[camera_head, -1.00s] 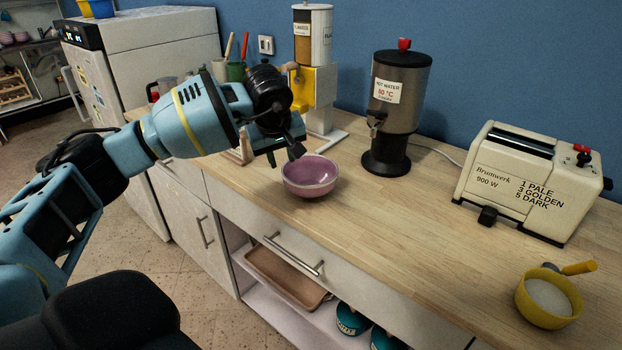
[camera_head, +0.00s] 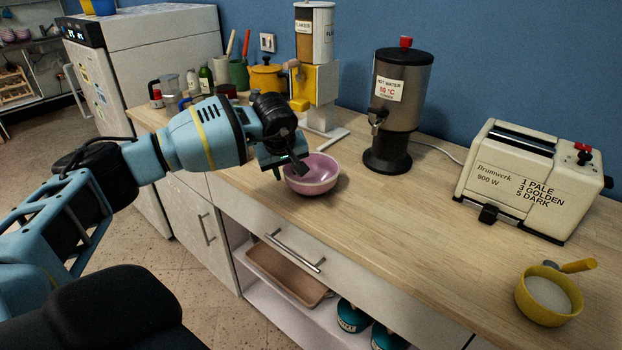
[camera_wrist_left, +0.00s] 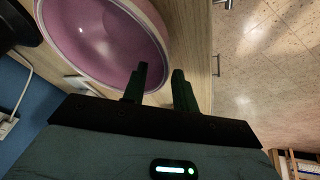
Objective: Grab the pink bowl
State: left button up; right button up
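The pink bowl (camera_head: 318,179) stands upright on the wooden counter, near its front edge. My left gripper (camera_head: 288,171) is at the bowl's left rim, pointing down. In the left wrist view, its two fingers (camera_wrist_left: 158,82) are apart. One finger overlaps the inside of the pink bowl (camera_wrist_left: 95,35) and the other is outside, with the rim between them. I cannot tell whether either finger touches the bowl. My right gripper is not in view.
A hot water dispenser (camera_head: 396,108) stands behind the bowl to the right, and a cereal dispenser (camera_head: 316,75) behind it. The counter right of the bowl (camera_head: 400,220) is clear.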

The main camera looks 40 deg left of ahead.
pick_arm(q)
jog(key=shift+w+a+f, duration=0.1)
jog(key=shift+w+f, duration=0.05)
jog(key=shift+f, duration=0.3)
grip_shut()
jog(key=shift+r, duration=0.15)
jog(key=shift+r, duration=0.1)
